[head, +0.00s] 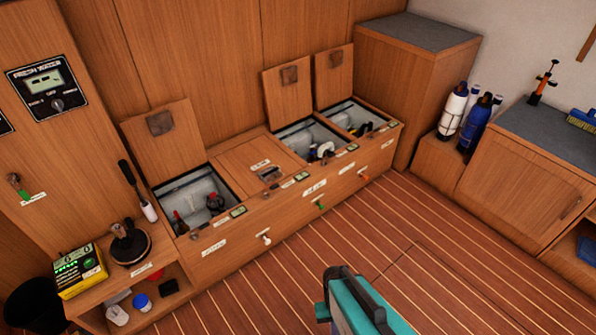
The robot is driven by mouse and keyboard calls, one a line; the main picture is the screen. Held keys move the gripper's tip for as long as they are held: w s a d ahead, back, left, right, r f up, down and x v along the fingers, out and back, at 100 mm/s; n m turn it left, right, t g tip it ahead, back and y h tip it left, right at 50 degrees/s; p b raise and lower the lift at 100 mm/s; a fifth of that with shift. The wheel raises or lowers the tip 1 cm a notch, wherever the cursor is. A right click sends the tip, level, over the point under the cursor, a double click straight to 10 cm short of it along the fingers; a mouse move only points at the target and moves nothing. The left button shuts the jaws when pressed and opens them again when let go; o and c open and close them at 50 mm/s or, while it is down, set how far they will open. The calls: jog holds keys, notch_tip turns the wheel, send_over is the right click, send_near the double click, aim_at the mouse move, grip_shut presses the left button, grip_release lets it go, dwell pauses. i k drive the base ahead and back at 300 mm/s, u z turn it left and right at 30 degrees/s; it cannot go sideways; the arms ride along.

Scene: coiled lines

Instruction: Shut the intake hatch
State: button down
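A long wooden bench locker (262,236) runs along the back wall with several top hatches. The left hatch lid (165,138) stands open, tilted back against the wall, over a white bin with dark items. Two more lids, the middle-right one (289,92) and the far-right one (333,78), also stand open over white bins with gear. The hatch between them and the left one (257,168) lies shut, with a dark latch on top. Small labels sit on the front, too small to read, so I cannot tell which hatch is the intake. No gripper fingers show.

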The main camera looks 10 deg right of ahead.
aim_at(166, 143)
jog(key=i, duration=0.85)
jog(key=z, duration=0.15)
jog(key=k, duration=0.9)
jog(key=u, duration=0.15)
jog(key=i, duration=0.7)
